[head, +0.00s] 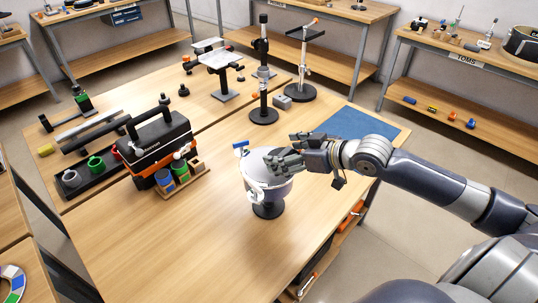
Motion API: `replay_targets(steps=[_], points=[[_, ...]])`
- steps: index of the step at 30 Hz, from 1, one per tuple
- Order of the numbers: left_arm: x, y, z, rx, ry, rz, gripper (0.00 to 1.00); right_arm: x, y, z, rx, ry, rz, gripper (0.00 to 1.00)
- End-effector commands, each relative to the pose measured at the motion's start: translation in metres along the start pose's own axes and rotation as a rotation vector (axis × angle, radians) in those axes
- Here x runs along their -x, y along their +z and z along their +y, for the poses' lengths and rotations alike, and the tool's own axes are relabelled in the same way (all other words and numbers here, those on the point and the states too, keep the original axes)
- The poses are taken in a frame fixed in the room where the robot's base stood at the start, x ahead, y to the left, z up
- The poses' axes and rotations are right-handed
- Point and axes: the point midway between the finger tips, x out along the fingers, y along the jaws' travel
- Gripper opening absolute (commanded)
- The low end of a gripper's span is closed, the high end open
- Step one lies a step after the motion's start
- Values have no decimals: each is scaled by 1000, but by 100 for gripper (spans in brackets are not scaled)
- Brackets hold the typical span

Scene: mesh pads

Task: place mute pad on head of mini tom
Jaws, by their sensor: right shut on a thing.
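The mini tom (268,196) is a small pale silver drum on a short black stand, near the middle of the wooden table. My right gripper (284,152) comes in from the right and is over the drum's top. It is shut on the mute pad, which is mostly hidden by the fingers and hard to tell from the pale drum head. I cannot tell whether the pad touches the head. A small blue-topped piece (241,146) stands at the drum's back left rim. My left gripper is not in view.
A black and orange tool bag (158,145) and a wooden tray of coloured cups (181,181) stand left of the drum. Black stands (263,114) rise behind. A blue mat (362,127) lies at the back right. The table's front is clear.

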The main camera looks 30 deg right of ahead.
Motion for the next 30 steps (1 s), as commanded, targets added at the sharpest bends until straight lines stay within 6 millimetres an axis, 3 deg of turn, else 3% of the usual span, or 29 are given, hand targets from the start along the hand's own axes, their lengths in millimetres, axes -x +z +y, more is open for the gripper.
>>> replay_targets(steps=[6, 14, 24, 30], points=[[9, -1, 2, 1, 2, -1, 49, -24, -15, -2, -1, -1, 7, 58], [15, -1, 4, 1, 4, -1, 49, -47, -21, -3, -1, 0, 1, 58], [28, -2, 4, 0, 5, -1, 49, -63, 8, -3, -4, -1, -3, 58], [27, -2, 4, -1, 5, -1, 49, -64, 11, -3, 1, 0, 0, 58]])
